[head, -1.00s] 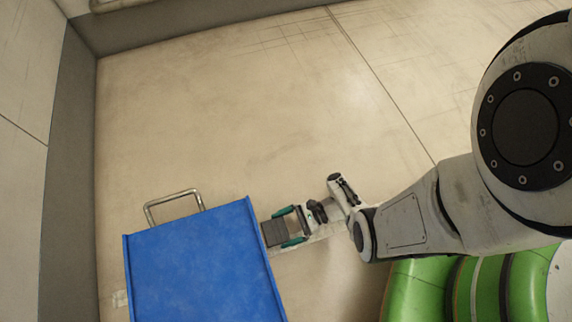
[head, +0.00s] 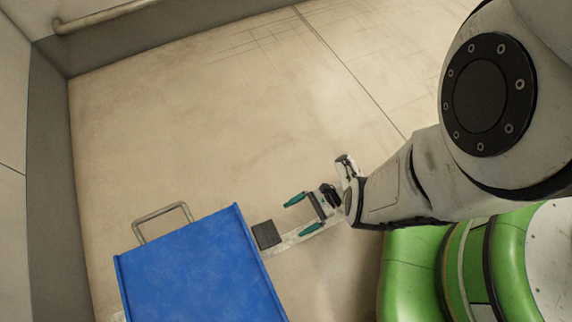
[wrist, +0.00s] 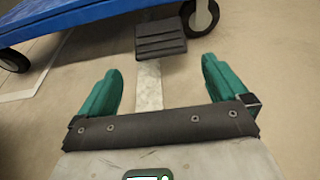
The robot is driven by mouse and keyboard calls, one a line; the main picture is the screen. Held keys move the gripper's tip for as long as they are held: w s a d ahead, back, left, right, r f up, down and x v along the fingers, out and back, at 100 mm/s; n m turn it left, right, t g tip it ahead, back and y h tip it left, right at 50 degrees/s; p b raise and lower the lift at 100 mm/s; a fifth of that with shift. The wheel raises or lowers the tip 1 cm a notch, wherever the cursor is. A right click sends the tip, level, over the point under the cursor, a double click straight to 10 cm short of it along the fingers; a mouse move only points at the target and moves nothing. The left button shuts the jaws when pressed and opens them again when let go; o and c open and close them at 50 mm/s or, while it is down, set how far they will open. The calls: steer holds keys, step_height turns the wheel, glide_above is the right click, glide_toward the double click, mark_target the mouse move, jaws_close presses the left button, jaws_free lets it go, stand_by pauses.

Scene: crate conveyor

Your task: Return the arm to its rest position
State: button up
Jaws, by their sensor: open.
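My gripper (head: 299,214) is open and empty, its two green fingers spread apart. In the head view it sits to the right of a dark grey ribbed block (head: 266,235), with a clear gap between them. In the wrist view my gripper (wrist: 160,88) points toward the block (wrist: 160,38), which lies beyond the fingertips at the edge of the blue cart. My arm stretches in from the right side of the head view, bent down toward the gripper.
A blue flat cart (head: 195,270) with a metal handle (head: 162,218) stands at the lower left. Its black wheels (wrist: 203,17) show in the wrist view. A pale strip (head: 300,238) runs along the floor. Walls rise at the left and back. The floor beyond is clear.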

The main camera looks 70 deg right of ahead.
steer(key=shift+v, duration=1)
steer(key=w+a+r+n+g+h+p, duration=0.1)
steer(key=w+r+n+g+h, duration=0.15)
steer(key=r+n, duration=0.65)
steer(key=w+a+r+n+g+h+p, duration=0.15)
steer(key=r+n+g+h, duration=0.25)
steer(key=r+n, duration=0.45)
steer(key=w+r+n+g+h+p, duration=0.1)
steer(key=w+r+n+g+h, duration=0.25)
steer(key=r+n, duration=0.6)
step_height(320, 180, up, 38)
steer(key=p, duration=3.8)
steer(key=shift+s+f, duration=0.15)
steer(key=shift+s, duration=0.25)
